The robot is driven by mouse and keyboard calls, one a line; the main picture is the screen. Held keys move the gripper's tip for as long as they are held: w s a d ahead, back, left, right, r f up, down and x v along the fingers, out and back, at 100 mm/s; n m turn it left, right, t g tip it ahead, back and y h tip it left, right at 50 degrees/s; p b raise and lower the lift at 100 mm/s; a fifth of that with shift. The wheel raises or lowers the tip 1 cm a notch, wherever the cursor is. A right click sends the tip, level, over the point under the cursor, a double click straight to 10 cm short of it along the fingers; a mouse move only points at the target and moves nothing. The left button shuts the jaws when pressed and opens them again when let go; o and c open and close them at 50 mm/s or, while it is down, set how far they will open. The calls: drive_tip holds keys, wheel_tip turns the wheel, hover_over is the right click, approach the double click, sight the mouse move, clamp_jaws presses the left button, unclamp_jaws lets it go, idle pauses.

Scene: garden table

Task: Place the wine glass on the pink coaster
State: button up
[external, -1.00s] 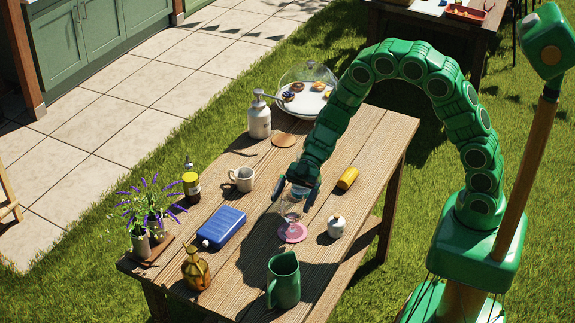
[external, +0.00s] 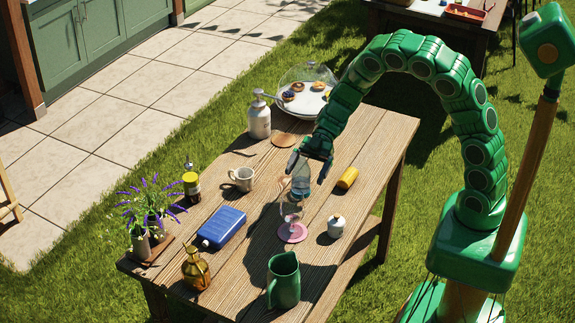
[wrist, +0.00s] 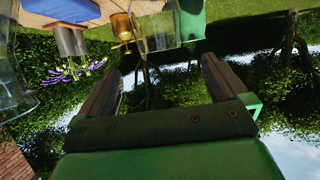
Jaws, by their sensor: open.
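The wine glass (external: 291,216) is clear and appears upright, its foot over the pink coaster (external: 293,236) near the middle of the table; I cannot tell exact contact. My gripper (external: 311,163) is open, above and behind the wine glass's stem in the external view. A bluish clear glass shape (external: 300,183) shows just below the fingers and overlaps the wine glass's upper part, so the bowl is hard to make out. In the wrist view my open fingers (wrist: 162,85) have nothing between them. Clear glass (wrist: 155,30) shows beyond them, and more at the left edge (wrist: 15,95).
The wooden table (external: 345,210) holds a blue case (external: 222,228), a green pitcher (external: 284,283), an amber bottle (external: 196,270), a white mug (external: 242,179), a small white pot (external: 336,226) and a yellow object (external: 347,178). A pump bottle (external: 259,121) stands farther back.

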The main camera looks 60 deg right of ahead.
drive_tip(key=shift+v, duration=1.15)
